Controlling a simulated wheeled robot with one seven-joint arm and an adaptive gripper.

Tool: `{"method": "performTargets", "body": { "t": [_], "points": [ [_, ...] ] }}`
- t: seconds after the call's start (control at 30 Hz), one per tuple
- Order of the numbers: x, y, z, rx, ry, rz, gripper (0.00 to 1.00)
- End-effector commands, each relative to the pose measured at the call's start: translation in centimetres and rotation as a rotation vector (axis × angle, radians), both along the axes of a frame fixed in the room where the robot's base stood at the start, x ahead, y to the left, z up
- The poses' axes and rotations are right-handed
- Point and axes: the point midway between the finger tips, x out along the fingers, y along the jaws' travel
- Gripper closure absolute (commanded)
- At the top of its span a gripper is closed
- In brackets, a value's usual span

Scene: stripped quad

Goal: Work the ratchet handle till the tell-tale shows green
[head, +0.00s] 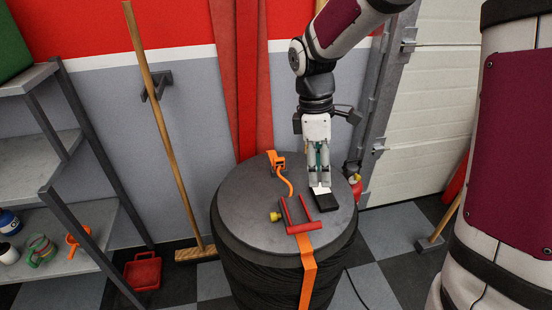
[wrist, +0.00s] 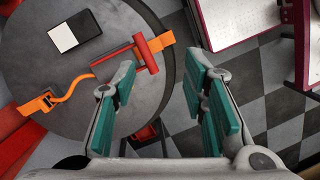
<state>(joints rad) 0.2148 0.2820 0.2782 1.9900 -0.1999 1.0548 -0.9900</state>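The red ratchet handle (head: 304,227) is a U-shaped frame on the grey drum lid (head: 245,200). Its crossbar is towards the lid's front edge in the head view; it also shows in the wrist view (wrist: 146,53). A small yellow knob (head: 276,216) sits beside it. A black block with a white panel (head: 324,200) lies on the lid, also in the wrist view (wrist: 75,31). I cannot tell which part is the tell-tale; I see no green on it. My gripper (head: 319,182) is above the lid, apart from the handle; its teal-padded fingers (wrist: 166,82) are open and empty.
An orange strap (head: 307,268) runs over the drum's front, and an orange hook (head: 276,161) lies at the lid's back. A broom (head: 160,110) leans on the wall at left, near grey shelves (head: 50,145).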

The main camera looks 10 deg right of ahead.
Motion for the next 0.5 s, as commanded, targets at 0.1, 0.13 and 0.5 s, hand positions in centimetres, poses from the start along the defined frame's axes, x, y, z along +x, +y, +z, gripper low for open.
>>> {"method": "performTargets", "body": {
  "t": [0.1,0.13,0.5],
  "points": [
    [2.0,0.2,-2.3,0.058,0.046,0.137,0.60],
    [2.5,0.3,-2.9,0.073,0.054,0.169,0.60],
    [5.1,1.0,-7.9,0.184,0.094,0.384,0.60]
  ]
}}
